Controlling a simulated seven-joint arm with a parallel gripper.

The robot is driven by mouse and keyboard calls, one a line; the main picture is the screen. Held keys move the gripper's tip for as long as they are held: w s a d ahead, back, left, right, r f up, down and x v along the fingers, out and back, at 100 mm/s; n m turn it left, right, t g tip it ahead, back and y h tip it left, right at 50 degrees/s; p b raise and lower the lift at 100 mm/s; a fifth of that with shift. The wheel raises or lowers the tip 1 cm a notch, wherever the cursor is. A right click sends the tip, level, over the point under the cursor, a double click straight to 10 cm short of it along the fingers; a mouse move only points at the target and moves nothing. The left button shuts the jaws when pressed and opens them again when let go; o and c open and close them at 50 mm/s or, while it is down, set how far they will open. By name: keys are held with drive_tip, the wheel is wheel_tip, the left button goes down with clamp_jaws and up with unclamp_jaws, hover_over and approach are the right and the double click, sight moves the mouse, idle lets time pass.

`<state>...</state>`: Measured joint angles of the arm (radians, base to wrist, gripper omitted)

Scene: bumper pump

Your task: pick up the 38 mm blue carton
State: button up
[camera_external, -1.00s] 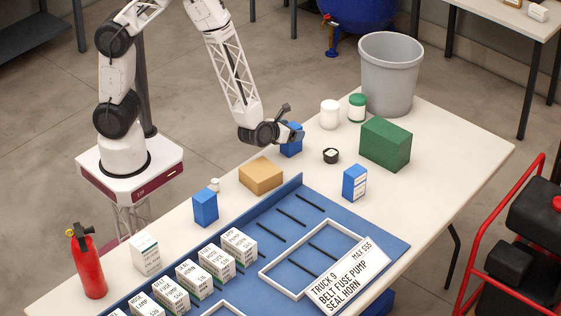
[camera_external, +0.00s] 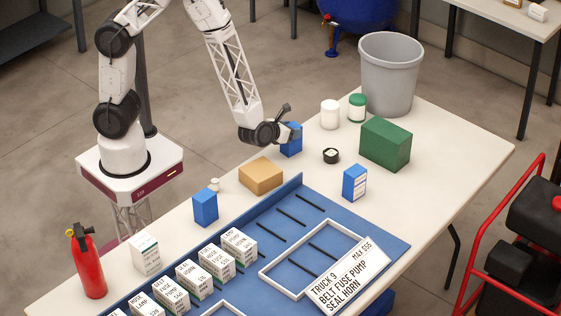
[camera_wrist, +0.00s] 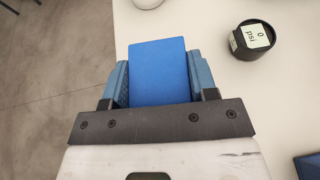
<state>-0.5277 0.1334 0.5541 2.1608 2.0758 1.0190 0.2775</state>
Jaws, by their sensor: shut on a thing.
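A blue carton (camera_wrist: 159,72) sits between the two fingers of my gripper (camera_wrist: 160,82) in the wrist view, with a finger against each side. My gripper is shut on it. In the external view the same blue carton (camera_external: 291,142) is at the table's far-left edge, partly hidden by my gripper (camera_external: 284,134). I cannot tell whether its base touches the table. Two other blue cartons stand on the table: one (camera_external: 205,208) left of the tan box, one (camera_external: 355,183) with a white label on the right.
A small black gauge (camera_external: 331,156) stands close to the held carton. A green box (camera_external: 386,144), white jars (camera_external: 330,114), a grey bin (camera_external: 390,75) and a tan box (camera_external: 261,176) are nearby. A blue tray (camera_external: 385,238) holds several white cartons and a sign.

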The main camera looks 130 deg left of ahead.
drive_tip(key=shift+r, duration=0.25)
drive_tip(key=shift+r, duration=1.35)
drive_tip(key=shift+s+d+r, duration=0.2)
drive_tip(key=shift+r, duration=0.05)
drive_tip(key=s+d+r, duration=0.1)
drive_tip(key=s+d, duration=0.9)
drive_tip(key=s, duration=0.1)
drive_tip(key=shift+s+r, duration=0.15)
drive_tip(key=shift+s, duration=0.15)
